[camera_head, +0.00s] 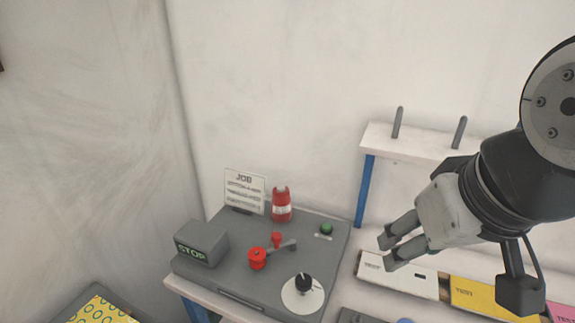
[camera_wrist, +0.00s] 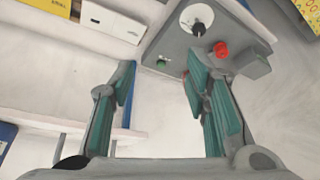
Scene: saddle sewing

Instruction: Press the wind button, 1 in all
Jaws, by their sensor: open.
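A green button (camera_head: 327,229), with a small label too small to read, sits on the right back part of the grey machine box (camera_head: 235,274). The green button also shows in the wrist view (camera_wrist: 161,63), seen between the two fingers. My gripper (camera_head: 388,252) is open and empty, to the right of the grey box and apart from it. In the wrist view, my gripper (camera_wrist: 160,75) has its teal-padded fingers spread wide.
The box bears a STOP display (camera_head: 202,243), a red knob with a lever (camera_head: 258,258), a white dial (camera_head: 302,295), a red-and-white spool (camera_head: 281,205) and a JOB card (camera_head: 244,190). A shelf with two pegs (camera_head: 430,142) and labelled boxes (camera_head: 398,276) stand at right.

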